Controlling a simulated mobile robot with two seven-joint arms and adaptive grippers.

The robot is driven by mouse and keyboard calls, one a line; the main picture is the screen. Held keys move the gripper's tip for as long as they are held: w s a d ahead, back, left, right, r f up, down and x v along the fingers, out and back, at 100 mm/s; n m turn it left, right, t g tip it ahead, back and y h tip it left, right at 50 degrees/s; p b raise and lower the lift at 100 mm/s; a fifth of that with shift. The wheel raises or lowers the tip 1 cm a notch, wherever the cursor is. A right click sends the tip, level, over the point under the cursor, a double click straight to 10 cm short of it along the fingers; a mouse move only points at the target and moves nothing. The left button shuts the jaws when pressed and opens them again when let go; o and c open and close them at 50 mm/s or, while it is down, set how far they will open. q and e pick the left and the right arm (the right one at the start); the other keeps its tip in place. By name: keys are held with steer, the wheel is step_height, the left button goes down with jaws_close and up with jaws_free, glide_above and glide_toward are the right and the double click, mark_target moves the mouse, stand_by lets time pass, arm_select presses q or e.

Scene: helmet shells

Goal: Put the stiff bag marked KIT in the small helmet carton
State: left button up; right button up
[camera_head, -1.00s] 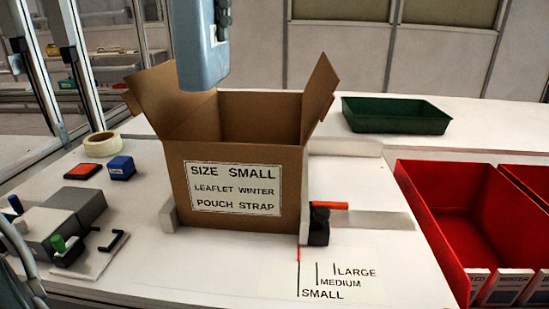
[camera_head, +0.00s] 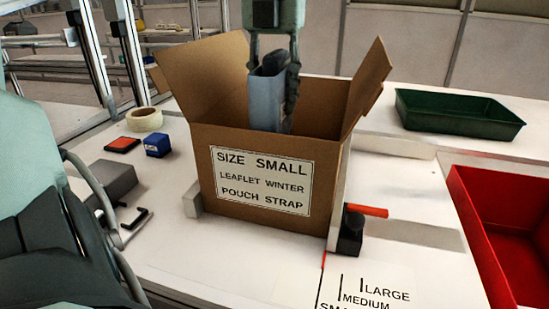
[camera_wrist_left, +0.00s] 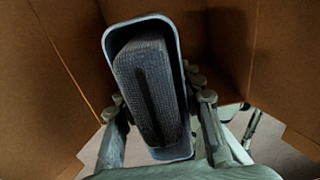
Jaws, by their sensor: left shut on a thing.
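The small helmet carton (camera_head: 211,202) stands open on the table, its front label reading SIZE SMALL, LEAFLET WINTER, POUCH STRAP. A stiff blue-grey bag (camera_head: 264,103) hangs upright in its opening, its lower end hidden behind the front wall. No KIT mark shows on its visible faces. My left gripper (camera_head: 272,88) is shut on the bag from above. In the left wrist view the bag (camera_wrist_left: 110,45) is open at the top, with a dark textured thing inside, and brown carton walls surround it. My right gripper is not in view.
The carton's flaps stand up at left and right. A stop with a red-orange handle (camera_head: 367,210) sits at its right. A green tray (camera_head: 460,118) and a red bin (camera_head: 500,230) are further right. Tape (camera_head: 145,119) and a blue block (camera_head: 157,145) lie left.

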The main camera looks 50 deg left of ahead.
arm_select(q)
step_height(320, 180, down, 8)
steer(key=shift+r, duration=0.1)
steer(key=shift+f, duration=0.55)
step_height(320, 180, down, 3)
steer(key=shift+f, duration=0.45)
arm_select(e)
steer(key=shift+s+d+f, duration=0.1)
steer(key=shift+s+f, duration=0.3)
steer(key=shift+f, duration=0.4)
arm_select(q)
steer(key=o, duration=1.1)
steer(key=shift+o, duration=0.2)
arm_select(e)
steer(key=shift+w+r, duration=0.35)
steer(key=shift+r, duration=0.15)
